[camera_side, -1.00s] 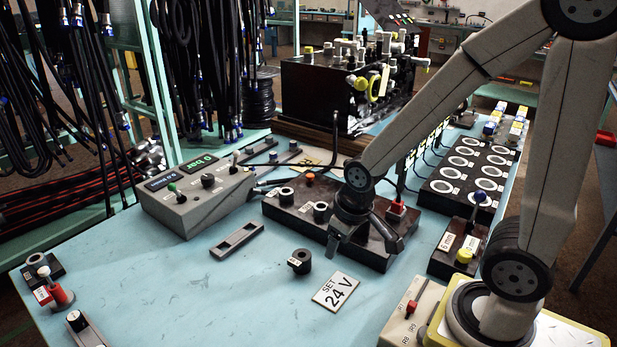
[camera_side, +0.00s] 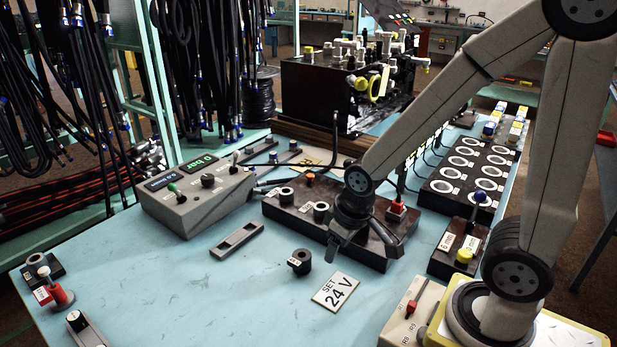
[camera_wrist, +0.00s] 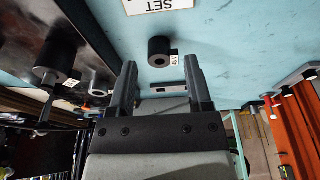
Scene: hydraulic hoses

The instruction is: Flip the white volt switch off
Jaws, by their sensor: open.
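The grey control box (camera_side: 196,205) stands at the left back of the blue table in the side view. On its top are a small pale-tipped toggle switch (camera_side: 234,160) at the right end, a black knob (camera_side: 207,181) in the middle and a green-tipped lever (camera_side: 174,190) at the left. Two small displays (camera_side: 195,162) are lit, but I cannot read them surely. I cannot tell the toggle's exact position. My gripper (camera_side: 360,246) points down over the dark block, well to the right of the box and apart from it. In the wrist view my gripper (camera_wrist: 160,68) is open and empty.
A dark block (camera_side: 290,211) with round sockets lies between my gripper and the grey box.

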